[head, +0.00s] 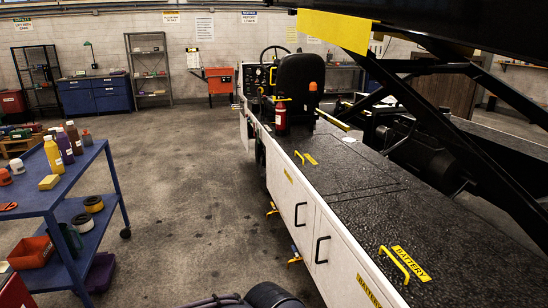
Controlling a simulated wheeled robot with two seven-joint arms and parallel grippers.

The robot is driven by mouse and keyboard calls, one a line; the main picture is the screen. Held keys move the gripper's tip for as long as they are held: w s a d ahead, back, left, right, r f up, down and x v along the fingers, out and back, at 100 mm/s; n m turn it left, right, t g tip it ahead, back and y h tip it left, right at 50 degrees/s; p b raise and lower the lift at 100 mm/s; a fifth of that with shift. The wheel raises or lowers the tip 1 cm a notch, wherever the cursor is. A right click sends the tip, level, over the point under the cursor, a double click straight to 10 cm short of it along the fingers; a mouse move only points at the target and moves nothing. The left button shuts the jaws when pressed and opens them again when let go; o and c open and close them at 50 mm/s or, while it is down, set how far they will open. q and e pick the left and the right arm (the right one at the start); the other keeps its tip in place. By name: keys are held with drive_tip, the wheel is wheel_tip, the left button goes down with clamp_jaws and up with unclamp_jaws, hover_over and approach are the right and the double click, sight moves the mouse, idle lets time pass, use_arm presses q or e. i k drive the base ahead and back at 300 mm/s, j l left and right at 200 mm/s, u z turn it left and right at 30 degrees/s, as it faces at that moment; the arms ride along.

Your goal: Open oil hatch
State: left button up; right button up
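The white belt loader (340,262) stands at the right with a black textured deck (345,180). A yellow handle (300,157) lies on the deck towards the seat, beside a small yellow label (311,159) whose text is too small to read. The deck panel there looks shut and flush. A nearer yellow handle (394,264) stands beside a yellow label (410,264) reading BATTERY. I cannot tell from the lettering which panel is the oil hatch. Neither of my grippers can be made out in the head view.
A blue cart (62,205) with bottles and tape rolls stands at the left. The grey floor (190,190) between cart and loader is mostly clear. A red extinguisher (280,117) and black seat (300,80) stand on the loader. Dark lift beams (415,105) cross above the deck.

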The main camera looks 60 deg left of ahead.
sight(331, 167)
drive_tip(key=i+j+u, duration=0.15)
drive_tip(key=j+u, duration=0.15)
drive_tip(key=u, duration=0.2)
drive_tip(key=i+j+u, duration=0.15)
drive_tip(key=u, duration=0.3)
drive_tip(key=i+j+u, duration=0.25)
drive_tip(key=u, duration=0.25)
drive_tip(key=i+j, duration=0.3)
drive_tip(key=i, duration=0.25)
drive_tip(key=i+j, duration=0.5)
drive_tip(key=i+j+u, duration=0.1)
drive_tip(key=i+j, duration=0.35)
drive_tip(key=i, duration=0.15)
drive_tip(key=i+j+u, duration=0.1)
drive_tip(key=i+j, duration=0.75)
drive_tip(key=i, duration=0.25)
